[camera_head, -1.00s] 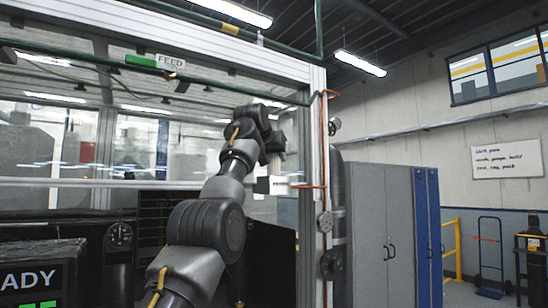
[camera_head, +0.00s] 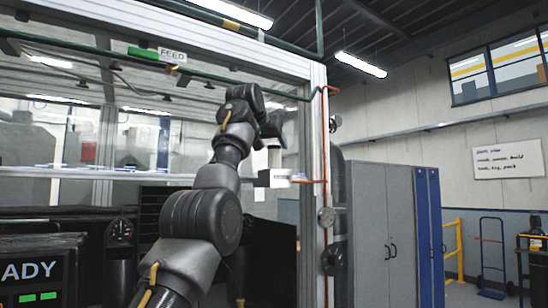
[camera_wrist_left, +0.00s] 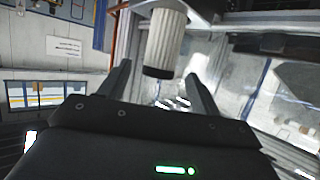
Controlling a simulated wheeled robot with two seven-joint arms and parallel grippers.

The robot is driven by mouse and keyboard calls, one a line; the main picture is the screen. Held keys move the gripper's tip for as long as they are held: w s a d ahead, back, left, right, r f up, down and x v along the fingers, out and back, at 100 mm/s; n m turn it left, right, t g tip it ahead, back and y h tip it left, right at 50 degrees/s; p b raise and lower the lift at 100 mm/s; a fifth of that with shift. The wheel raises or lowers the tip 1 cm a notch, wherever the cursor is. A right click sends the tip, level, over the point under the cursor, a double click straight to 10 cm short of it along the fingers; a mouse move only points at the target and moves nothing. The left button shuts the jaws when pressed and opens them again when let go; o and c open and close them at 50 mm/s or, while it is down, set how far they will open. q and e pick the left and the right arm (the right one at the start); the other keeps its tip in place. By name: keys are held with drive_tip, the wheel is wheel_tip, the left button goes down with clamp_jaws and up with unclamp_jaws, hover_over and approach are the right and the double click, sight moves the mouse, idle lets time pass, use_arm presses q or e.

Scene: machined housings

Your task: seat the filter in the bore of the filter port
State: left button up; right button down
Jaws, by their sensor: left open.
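The filter (camera_wrist_left: 165,40) is a pale pleated cylinder with a dark end cap. In the left wrist view it stands between and beyond the fingertips of my left gripper (camera_wrist_left: 160,80), which is open, with clear gaps beside the cap. In the head view my left gripper (camera_head: 273,128) is above a pale upright cylinder (camera_head: 274,157), which looks like the filter. A small white labelled block (camera_head: 281,178), probably the filter port, is just below it. The bore is hidden, so I cannot tell how deep the filter sits. My right gripper is not in view.
A machine frame with an aluminium post (camera_head: 318,200) stands close right of my left gripper. An orange line (camera_head: 325,150) runs down this post. A green pipe (camera_head: 215,80) crosses above. Grey cabinets (camera_head: 375,220) stand farther right.

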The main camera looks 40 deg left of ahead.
use_arm(q)
drive_tip(key=b+v, duration=0.1)
drive_tip(key=v, duration=0.5)
idle(0.7)
